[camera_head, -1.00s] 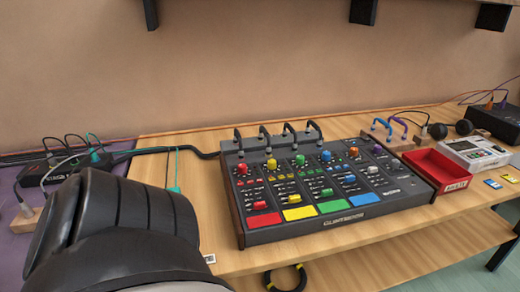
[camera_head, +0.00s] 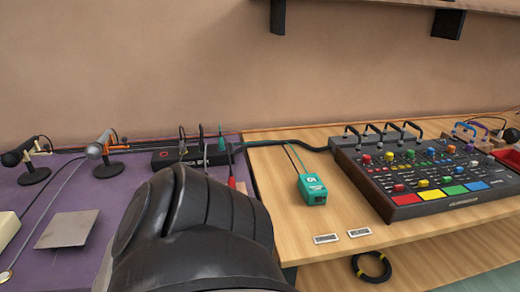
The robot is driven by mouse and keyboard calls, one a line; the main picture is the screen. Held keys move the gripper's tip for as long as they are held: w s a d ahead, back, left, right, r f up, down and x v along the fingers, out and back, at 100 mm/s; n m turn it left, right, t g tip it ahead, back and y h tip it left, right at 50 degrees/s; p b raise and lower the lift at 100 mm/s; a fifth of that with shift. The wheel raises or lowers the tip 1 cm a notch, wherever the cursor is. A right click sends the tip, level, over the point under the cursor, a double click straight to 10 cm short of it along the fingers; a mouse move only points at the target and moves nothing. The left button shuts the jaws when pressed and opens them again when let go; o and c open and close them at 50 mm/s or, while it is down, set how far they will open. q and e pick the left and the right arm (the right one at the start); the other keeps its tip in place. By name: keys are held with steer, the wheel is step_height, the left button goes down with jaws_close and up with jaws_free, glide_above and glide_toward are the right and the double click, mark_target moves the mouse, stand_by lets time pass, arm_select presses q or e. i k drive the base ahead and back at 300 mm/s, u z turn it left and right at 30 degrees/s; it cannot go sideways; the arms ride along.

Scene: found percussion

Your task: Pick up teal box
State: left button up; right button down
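The teal box (camera_head: 312,190) lies on the wooden table, left of the mixer, with a thin teal cable running from its back end. It is fully in view and nothing touches it from above. A large dark part of my own arm fills the lower left middle of the view, left of the teal box and apart from it. Neither of my grippers shows in the view.
The mixer (camera_head: 430,170) stands right of the teal box. On the purple surface (camera_head: 120,188) at left are microphones (camera_head: 105,145), a grey plate (camera_head: 68,229) and a black cable box (camera_head: 190,156).

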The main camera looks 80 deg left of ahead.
mark_target(310, 186)
steer(key=k, duration=0.35)
steer(key=u, duration=1.15)
